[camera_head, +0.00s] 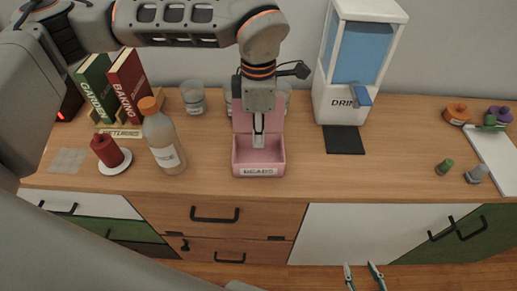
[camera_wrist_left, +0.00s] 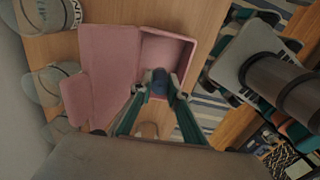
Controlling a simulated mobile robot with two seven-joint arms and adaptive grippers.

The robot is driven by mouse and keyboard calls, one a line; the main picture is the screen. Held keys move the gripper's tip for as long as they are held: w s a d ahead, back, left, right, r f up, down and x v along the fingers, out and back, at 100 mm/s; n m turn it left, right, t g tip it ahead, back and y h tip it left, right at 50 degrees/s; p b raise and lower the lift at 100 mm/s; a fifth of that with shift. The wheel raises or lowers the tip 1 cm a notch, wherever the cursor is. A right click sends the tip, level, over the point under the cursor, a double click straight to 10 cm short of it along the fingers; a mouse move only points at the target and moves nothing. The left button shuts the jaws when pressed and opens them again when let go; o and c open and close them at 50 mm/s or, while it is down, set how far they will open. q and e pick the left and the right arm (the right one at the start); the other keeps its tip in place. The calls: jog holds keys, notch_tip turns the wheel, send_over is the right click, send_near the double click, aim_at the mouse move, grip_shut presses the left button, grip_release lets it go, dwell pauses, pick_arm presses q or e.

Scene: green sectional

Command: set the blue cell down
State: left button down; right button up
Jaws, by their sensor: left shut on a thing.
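My left gripper (camera_head: 258,140) points down over the open pink box (camera_head: 276,170) on the counter. In the left wrist view, its green fingers (camera_wrist_left: 158,92) are shut on the small blue cell (camera_wrist_left: 160,78). The cell shows against the inside of the pink box (camera_wrist_left: 188,46); whether it touches the box floor I cannot tell. In the head view I cannot make out the cell at the fingertips. My right gripper (camera_head: 363,277) is at the bottom edge, in front of the cabinets, its two fingertips apart and nothing between them.
The box's lid (camera_wrist_left: 92,80) stands open at the back. A bottle with an orange cap (camera_head: 164,142) and a red object on a white saucer (camera_head: 115,164) are left of the box. A drink dispenser (camera_head: 345,105) with a black mat (camera_head: 344,140) stands right. Counter between box and mat is clear.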

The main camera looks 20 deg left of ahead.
pick_arm(q)
notch_tip(320, 180, down, 2)
jog(key=shift+f, duration=2.2)
jog(key=shift+f, duration=0.2)
jog(key=c, duration=2.2)
grip_release()
notch_tip(320, 180, up, 12)
jog(key=shift+r, duration=0.25)
